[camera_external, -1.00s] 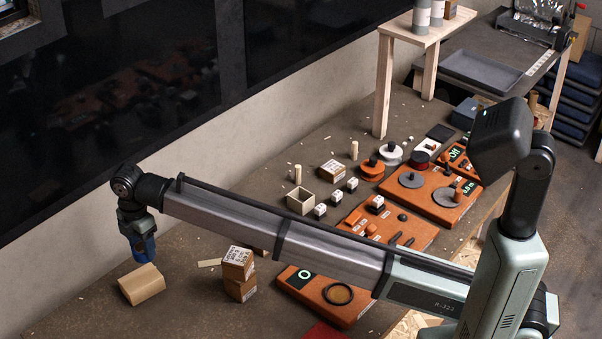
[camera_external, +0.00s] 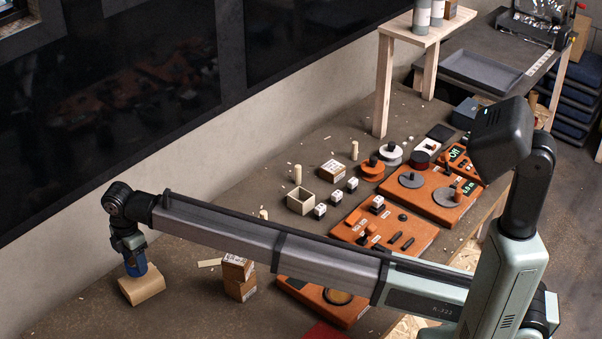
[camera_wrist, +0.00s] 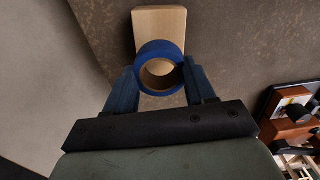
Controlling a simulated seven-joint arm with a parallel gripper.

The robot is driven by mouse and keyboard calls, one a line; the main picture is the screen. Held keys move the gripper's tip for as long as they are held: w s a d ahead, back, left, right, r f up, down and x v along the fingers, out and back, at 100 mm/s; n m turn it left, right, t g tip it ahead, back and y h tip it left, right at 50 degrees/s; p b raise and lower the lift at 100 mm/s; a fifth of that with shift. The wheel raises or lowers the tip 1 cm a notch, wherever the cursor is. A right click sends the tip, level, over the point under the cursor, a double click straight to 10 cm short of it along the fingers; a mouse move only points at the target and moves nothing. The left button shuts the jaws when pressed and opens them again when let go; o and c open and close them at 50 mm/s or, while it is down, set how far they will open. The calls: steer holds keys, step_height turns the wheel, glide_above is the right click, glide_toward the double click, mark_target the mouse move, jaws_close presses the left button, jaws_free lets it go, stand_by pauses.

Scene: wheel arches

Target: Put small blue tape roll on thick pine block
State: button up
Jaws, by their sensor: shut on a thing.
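The small blue tape roll (camera_wrist: 160,51) is between the two fingers of my gripper (camera_wrist: 160,82) in the wrist view. The fingers are shut on its sides. The pine block (camera_wrist: 173,17) lies under the roll in that view, with its far end showing past it. In the external view my gripper (camera_external: 136,272) points down at the pine block (camera_external: 146,290), and the blue roll cannot be told clearly from the blue fingers. The roll is over the block's top; I cannot tell whether it touches.
Orange boards (camera_external: 385,236) and an open wooden box (camera_external: 300,201) lie farther right. The bench left of the block is clear.

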steer(key=shift+f, duration=1.6)
steer(key=shift+f, duration=0.15)
steer(key=o, duration=1)
step_height(320, 180, up, 12)
steer(key=shift+r, duration=0.15)
